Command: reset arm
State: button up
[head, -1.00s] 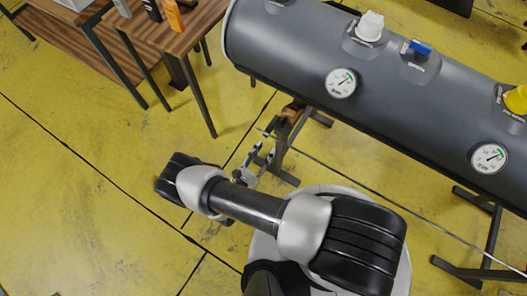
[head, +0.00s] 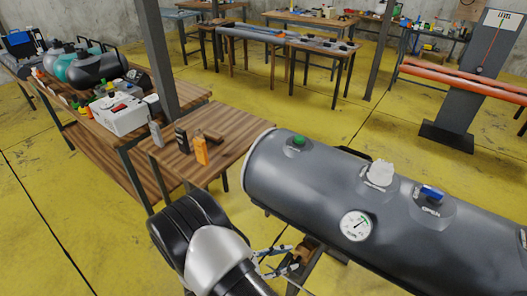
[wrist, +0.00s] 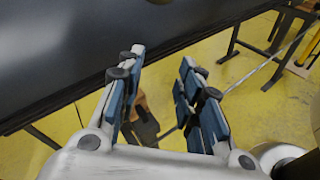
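My gripper (head: 284,262) is low in the head view, partly hidden behind my own arm, beside the near left end of the grey inflatable tube (head: 300,190). In the wrist view my gripper (wrist: 160,92) has its blue-padded fingers spread apart with nothing between them. The dark tube (wrist: 60,60) fills the upper left of that view, beyond the fingers. The tube carries a white valve cap, a blue valve, a green cap and a pressure gauge (head: 356,226).
A small wooden table (head: 226,142) with an orange bottle (head: 201,150) and dark bottle stands left of the tube. A longer bench (head: 95,125) holds a white box (head: 118,114) and tanks. A post (head: 157,60) rises behind. Yellow floor (head: 40,200) is clear at left.

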jog(key=s+d+r+m+g+y, duration=0.35)
jog(key=r+m, duration=0.25)
jog(key=r, duration=0.4)
jog(key=s+d+r+m+g+y, duration=0.3)
jog(key=d+r+m, duration=0.2)
jog(key=r, duration=0.5)
jog(key=s+r+m+t+y, duration=0.6)
jog(key=s+r+m+y, duration=0.1)
jog(key=s+r, duration=0.3)
jog(key=shift+s+r+m+y, duration=0.25)
jog(key=shift+s+m+y, duration=0.05)
jog(key=shift+y, duration=0.05)
jog(key=shift+a, duration=0.1)
